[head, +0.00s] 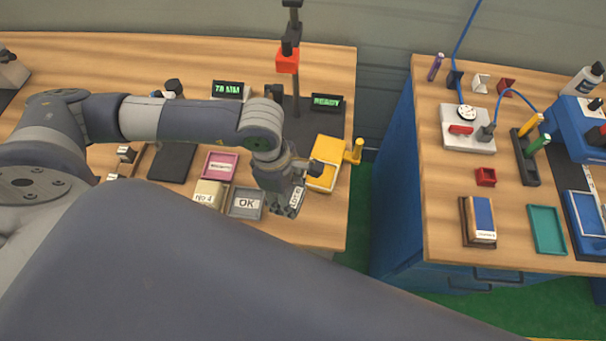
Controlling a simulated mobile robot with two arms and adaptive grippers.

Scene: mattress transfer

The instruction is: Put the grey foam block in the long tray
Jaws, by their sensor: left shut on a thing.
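My left gripper (287,205) is over the front right part of the left bench, just right of the grey tray marked OK (246,203). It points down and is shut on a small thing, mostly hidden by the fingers. A white label shows at the fingers, and I cannot tell whether it is on the held thing or on something below. I cannot make out the grey foam block for certain. My right gripper is not in view.
A pink tray (220,165), a cream box (209,194) and a yellow box (323,165) are close to my left gripper. A gap with green floor (357,215) separates the benches. The right bench holds a teal tray (548,230) and a blue block (482,214).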

